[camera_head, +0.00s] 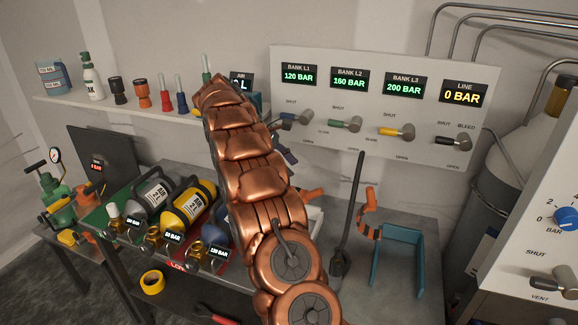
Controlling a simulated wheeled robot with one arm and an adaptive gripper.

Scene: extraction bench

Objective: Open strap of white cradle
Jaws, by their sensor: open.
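A small white part, which looks like the edge of the white cradle (315,221), shows on the bench just right of my copper arm. The arm hides the rest of it. An orange piece (309,195) sticks out from behind the arm above this white part. It may be the strap, but I cannot tell whether it is fastened. My arm crosses the middle of the view from the bottom up to the shelf. My gripper cannot be made out; the arm links cover that area.
A teal cradle (374,262) stands on the bench at the right, with a raised orange strap (367,212) behind it. A dark upright rod (350,215) stands between. Silver and yellow cylinders (190,203) lie at left. A valve panel (360,70) is behind.

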